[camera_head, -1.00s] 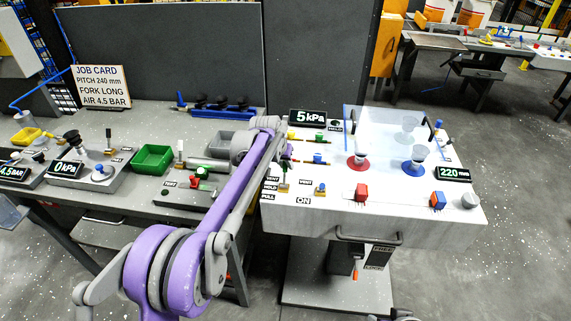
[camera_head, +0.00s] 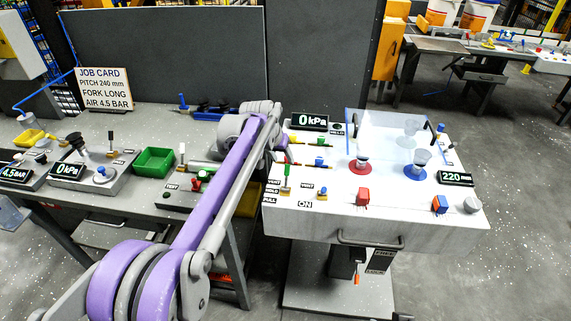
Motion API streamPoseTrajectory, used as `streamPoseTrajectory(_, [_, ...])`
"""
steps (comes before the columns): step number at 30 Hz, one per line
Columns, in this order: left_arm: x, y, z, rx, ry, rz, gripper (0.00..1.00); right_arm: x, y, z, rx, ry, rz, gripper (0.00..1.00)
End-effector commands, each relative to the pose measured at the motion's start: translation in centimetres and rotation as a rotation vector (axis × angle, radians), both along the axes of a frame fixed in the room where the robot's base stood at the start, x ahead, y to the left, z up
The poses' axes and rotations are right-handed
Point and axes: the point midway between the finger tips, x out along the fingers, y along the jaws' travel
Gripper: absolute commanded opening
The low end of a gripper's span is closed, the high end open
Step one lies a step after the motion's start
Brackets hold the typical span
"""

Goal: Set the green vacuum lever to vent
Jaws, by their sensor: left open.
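The green vacuum lever (camera_head: 287,171) stands at the left edge of the white console (camera_head: 330,222), beside a label column reading VENT, HOLD and PULL. Its green handle points up and away, towards the VENT end. My left gripper (camera_head: 283,154) is open just behind the handle, partly hidden by my own purple arm; I cannot tell whether it touches the lever. The vacuum display (camera_head: 310,122) at the console's back reads 0 kPa. My right gripper is not in view.
A smaller blue-topped lever (camera_head: 322,191) stands close on the right. Red (camera_head: 362,197) and blue (camera_head: 440,204) switches line the front. A grey bench with a green bin (camera_head: 154,161) is on the left.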

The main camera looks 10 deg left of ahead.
Motion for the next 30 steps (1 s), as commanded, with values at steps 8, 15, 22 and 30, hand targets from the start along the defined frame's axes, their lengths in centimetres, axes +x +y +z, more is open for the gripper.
streamPoseTrajectory(8, [-1.3, 0.5, 2.7, 0.0, 0.0, 0.0, 0.52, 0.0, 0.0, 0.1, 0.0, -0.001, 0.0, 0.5])
streamPoseTrajectory(15, [-1.3, 0.5, 2.9, 0.0, 0.0, 0.0, 0.52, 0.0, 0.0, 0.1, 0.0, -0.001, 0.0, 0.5])
streamPoseTrajectory(22, [-1.4, 0.5, 2.9, 0.0, 0.0, 0.0, 0.52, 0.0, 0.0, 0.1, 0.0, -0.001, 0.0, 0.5])
streamPoseTrajectory(30, [-7.2, 1.7, 3.6, 0.017, -0.003, 0.028, 0.52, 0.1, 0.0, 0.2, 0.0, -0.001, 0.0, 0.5])
